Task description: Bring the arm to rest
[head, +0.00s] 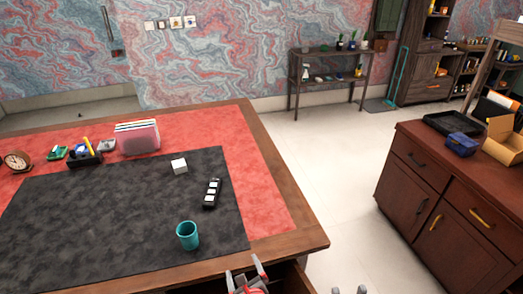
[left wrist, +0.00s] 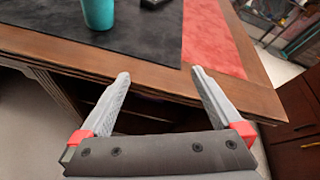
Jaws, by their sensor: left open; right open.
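My left gripper (head: 247,275) is at the bottom of the head view, just in front of the desk's near edge. Its two grey fingers are spread with nothing between them, as the left wrist view (left wrist: 160,84) also shows. My right gripper (head: 348,291) shows only as fingertips at the bottom edge of the head view, apart and over the floor. The wooden desk (head: 285,246) has a red leather top and a black mat (head: 110,220). A teal cup (head: 187,235) stands on the mat near its front edge, beyond my left gripper; it shows in the left wrist view (left wrist: 98,12).
A black remote-like device (head: 211,193) and a white cube (head: 179,167) lie on the mat. A clock (head: 17,161), desk organiser (head: 84,158) and file holder (head: 137,138) line the back. A wooden cabinet (head: 440,190) stands at right. Pale floor (head: 335,160) is clear between.

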